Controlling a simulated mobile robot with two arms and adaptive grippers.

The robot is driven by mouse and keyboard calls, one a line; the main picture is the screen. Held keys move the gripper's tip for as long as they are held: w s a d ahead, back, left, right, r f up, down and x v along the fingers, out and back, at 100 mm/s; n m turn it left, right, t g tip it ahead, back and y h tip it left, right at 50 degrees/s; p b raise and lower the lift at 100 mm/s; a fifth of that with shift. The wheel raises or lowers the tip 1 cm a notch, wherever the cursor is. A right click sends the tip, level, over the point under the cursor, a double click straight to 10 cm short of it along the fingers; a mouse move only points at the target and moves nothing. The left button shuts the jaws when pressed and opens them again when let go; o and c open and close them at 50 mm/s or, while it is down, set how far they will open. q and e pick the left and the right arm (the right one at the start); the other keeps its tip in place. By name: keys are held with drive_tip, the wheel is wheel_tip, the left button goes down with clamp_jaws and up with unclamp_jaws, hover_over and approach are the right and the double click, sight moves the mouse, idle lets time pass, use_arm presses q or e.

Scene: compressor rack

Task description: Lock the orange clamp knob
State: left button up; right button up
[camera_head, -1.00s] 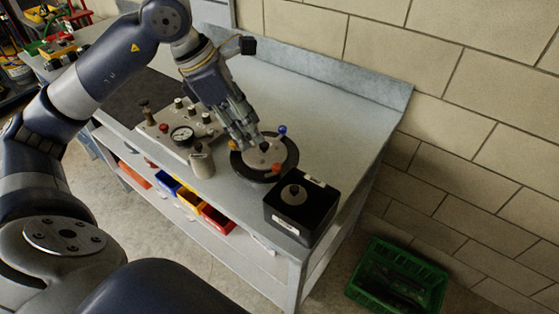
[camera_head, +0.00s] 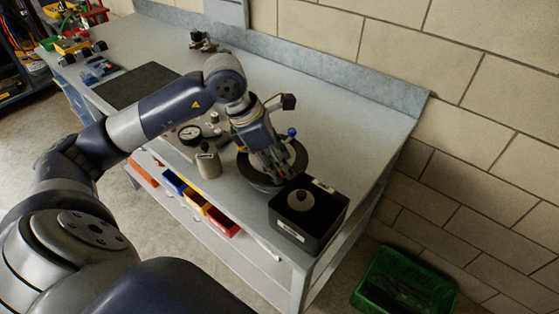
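A round fixture with a dark ring (camera_head: 253,178) stands on the bench. A blue knob (camera_head: 291,132) shows at its far side. The orange clamp knob cannot be made out now; my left gripper covers the near right part of the fixture. My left gripper (camera_head: 286,176) points down over that part, its fingertips close to the ring's edge beside the black box. Its fingers are too small and overlapped to tell whether they are open or shut, or touching the knob. My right gripper is not in view.
A black box (camera_head: 325,222) with a round knob on top stands just right of the fixture. A grey cylinder (camera_head: 208,165) and a gauge (camera_head: 190,134) are at its left. A wall is behind; a green crate (camera_head: 375,290) is on the floor.

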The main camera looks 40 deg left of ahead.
use_arm(q)
drive_tip(key=shift+w+f, duration=0.1)
drive_tip(key=shift+f, duration=0.15)
clamp_jaws()
